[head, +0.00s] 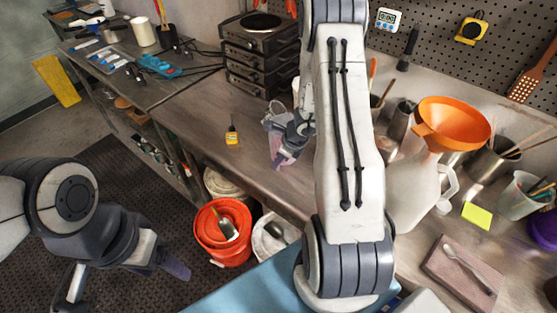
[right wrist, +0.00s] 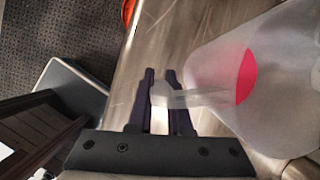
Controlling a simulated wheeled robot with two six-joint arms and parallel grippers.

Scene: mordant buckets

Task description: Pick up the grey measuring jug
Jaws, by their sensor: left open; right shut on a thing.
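The grey measuring jug (right wrist: 220,80) is translucent, with a pink-red patch showing through it, and fills the right of the right wrist view. In the head view the jug (head: 273,122) is partly hidden behind my right gripper (head: 290,140), near the bench's front edge. In the right wrist view my right gripper (right wrist: 165,100) is shut on the jug's handle (right wrist: 195,98), which lies between its two dark fingers. I cannot tell whether the jug touches the bench. My left gripper (head: 125,282) is open and empty at the lower left, away from the bench.
A white jug (head: 415,190) with an orange funnel (head: 455,122) stands right of my right arm. A dark drawer unit (head: 258,62) stands behind the grey jug. An orange bucket (head: 222,255) stands below the bench edge.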

